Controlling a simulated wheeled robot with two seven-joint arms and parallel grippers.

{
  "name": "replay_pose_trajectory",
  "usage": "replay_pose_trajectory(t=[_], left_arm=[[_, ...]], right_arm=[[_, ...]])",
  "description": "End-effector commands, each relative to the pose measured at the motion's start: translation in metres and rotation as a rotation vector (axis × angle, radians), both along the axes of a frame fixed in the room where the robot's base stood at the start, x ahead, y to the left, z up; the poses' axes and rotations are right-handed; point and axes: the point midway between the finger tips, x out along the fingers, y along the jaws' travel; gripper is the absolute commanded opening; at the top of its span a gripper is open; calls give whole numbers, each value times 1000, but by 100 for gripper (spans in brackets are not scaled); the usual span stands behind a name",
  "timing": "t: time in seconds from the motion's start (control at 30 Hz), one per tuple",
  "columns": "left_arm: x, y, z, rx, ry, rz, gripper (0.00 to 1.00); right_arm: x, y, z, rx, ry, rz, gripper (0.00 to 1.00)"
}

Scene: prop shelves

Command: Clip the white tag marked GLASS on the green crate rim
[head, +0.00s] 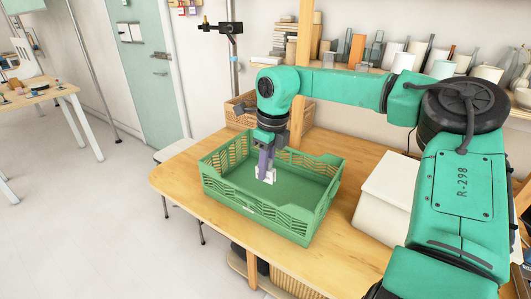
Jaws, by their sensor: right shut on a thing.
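The green crate (312,218) stands on the wooden table, open at the top, with slotted walls and lower dips in its rim. My right gripper (266,172) points down over the inside of the crate. It is shut on a small white tag (267,177), which hangs from the fingertips. The tag appears apart from the rim. Its marking is too small to read. My left gripper is not in view.
A white box (385,199) stands on the table to the right of the crate. A brown woven basket (240,104) is behind it. Shelves with several cups and blocks line the back wall. The table's front left corner (172,185) is clear.

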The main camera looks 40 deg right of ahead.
Motion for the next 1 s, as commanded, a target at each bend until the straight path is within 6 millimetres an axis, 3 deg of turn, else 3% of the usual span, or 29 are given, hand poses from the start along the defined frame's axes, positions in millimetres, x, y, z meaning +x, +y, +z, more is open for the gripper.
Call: replay_pose_trajectory(t=[0.37,0.7,1.0], left_arm=[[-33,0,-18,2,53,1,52],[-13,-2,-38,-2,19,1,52],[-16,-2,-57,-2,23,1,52]], right_arm=[[-1,0,-21,0,0,0,0],[-1,0,-48,0,-1,0,0],[-2,0,-72,1,0,0,0]])
